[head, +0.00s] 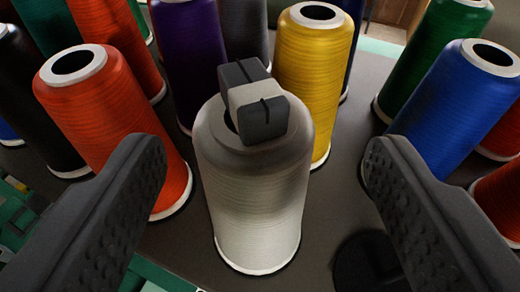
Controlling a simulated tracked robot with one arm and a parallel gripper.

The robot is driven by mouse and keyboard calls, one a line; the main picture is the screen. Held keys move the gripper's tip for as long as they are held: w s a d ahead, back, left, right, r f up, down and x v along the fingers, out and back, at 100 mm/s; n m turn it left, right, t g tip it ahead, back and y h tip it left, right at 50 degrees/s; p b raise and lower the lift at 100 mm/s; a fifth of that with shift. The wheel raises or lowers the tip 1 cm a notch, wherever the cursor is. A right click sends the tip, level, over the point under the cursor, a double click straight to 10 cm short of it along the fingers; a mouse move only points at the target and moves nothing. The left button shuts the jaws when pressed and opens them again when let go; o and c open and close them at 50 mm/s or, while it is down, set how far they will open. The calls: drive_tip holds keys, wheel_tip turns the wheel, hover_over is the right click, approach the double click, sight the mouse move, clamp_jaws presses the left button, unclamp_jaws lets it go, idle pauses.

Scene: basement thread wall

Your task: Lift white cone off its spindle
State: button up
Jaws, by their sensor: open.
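The white cone (255,200) stands upright in the middle of the head view, on a dark grey surface. A dark grey block with a pale band (254,103) lies across its top, tilted, covering most of the top hole. The spindle inside the cone is hidden. My gripper (265,152) is open, with one finger on each side of the cone. There is a visible gap between each finger and the cone, and nothing is held.
An orange cone (118,125) stands close on the left, a yellow cone (314,75) just behind right, a purple cone (189,60) behind left, and a blue cone (455,105) on the right. A round black disc (368,264) sits on the dark surface (335,215) at front right.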

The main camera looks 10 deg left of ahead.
drive_tip(key=shift+a+p+x, duration=0.1)
drive_tip(key=shift+p+x, duration=0.3)
drive_tip(key=shift+x, duration=1.1)
drive_tip(key=shift+a+p+x, duration=0.15)
drive_tip(key=shift+p+x, duration=0.2)
drive_tip(key=shift+x, duration=1.15)
drive_tip(key=shift+r, duration=0.15)
drive_tip(key=c, duration=1.4)
drive_tip(key=shift+c, duration=0.2)
drive_tip(key=shift+r, duration=0.15)
drive_tip(key=shift+d+r, duration=0.1)
drive_tip(key=shift+r, duration=4.75)
